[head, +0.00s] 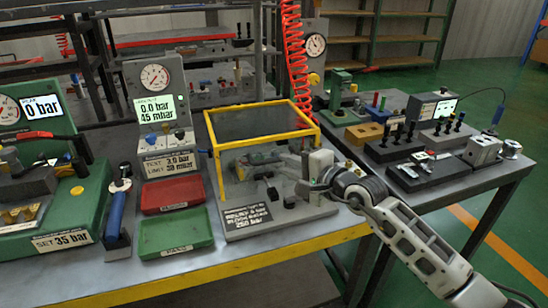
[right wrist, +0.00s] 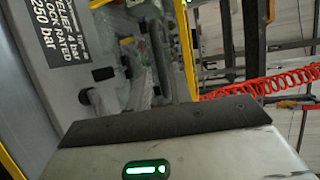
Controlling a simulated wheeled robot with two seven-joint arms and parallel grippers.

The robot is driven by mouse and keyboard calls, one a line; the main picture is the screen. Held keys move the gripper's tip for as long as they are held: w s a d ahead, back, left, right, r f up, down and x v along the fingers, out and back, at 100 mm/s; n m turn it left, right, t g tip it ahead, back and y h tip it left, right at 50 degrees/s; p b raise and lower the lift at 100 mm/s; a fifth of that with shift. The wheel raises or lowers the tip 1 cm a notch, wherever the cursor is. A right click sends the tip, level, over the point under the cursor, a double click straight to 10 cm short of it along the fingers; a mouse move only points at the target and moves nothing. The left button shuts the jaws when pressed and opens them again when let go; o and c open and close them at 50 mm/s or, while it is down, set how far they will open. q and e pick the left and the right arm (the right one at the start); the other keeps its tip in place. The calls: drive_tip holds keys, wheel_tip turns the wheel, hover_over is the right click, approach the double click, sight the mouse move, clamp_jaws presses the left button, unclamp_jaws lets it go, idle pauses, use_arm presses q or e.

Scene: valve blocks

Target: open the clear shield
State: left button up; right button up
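The clear shield (head: 262,104) is a box with a yellow frame and see-through panels. It stands over a grey fixture base with a printed label plate (head: 247,214) and appears closed. Part of its yellow frame (right wrist: 187,45) shows in the right wrist view. My right gripper (head: 299,172) is at the lower front right of the shield, close to its frame. I cannot tell whether it touches the frame. Its fingertips are hidden in the wrist view, where only its housing with a green light shows. My left gripper is in neither view.
A red tray (head: 172,208) and a green tray (head: 146,252) lie left of the shield. A gauge panel (head: 158,100) stands behind them. A green test unit (head: 78,212) is at far left. A red coiled hose (head: 293,60) hangs behind the shield. A second bench holds dark blocks (head: 425,185).

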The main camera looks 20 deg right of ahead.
sight(276, 160)
drive_tip(key=x, duration=0.5)
drive_tip(key=shift+w+a+f, duration=0.1)
drive_tip(key=shift+w+a, duration=0.1)
drive_tip(key=shift+w, duration=0.05)
clamp_jaws()
